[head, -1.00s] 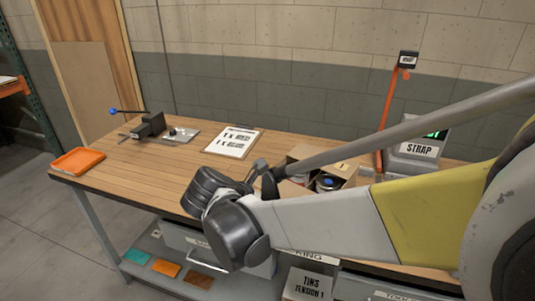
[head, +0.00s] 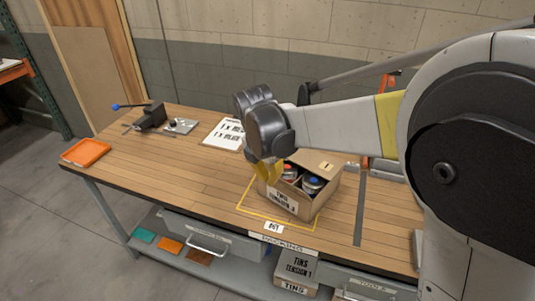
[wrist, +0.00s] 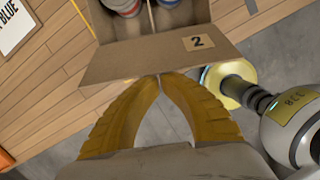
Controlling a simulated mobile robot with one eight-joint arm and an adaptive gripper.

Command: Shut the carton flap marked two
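The open carton (head: 283,200) stands on the bench with tins inside, one red-topped (head: 289,173) and one blue-topped (head: 312,181). In the wrist view, the flap marked 2 (wrist: 150,60) stands folded outward from the carton, its label at the right. My gripper (wrist: 160,78) has its yellow fingertips together at the flap's outer edge, with nothing visible between them. I cannot tell if they touch it. In the head view my gripper (head: 266,178) is at the carton's left side and hides this flap. Another flap (head: 324,163) with a small label is raised at the far right.
A yellow outline (head: 252,212) marks the bench around the carton. An orange tray (head: 86,152), a black clamp tool (head: 150,117) and a printed sheet (head: 224,134) lie to the left. The bench (head: 190,170) is clear between tray and carton.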

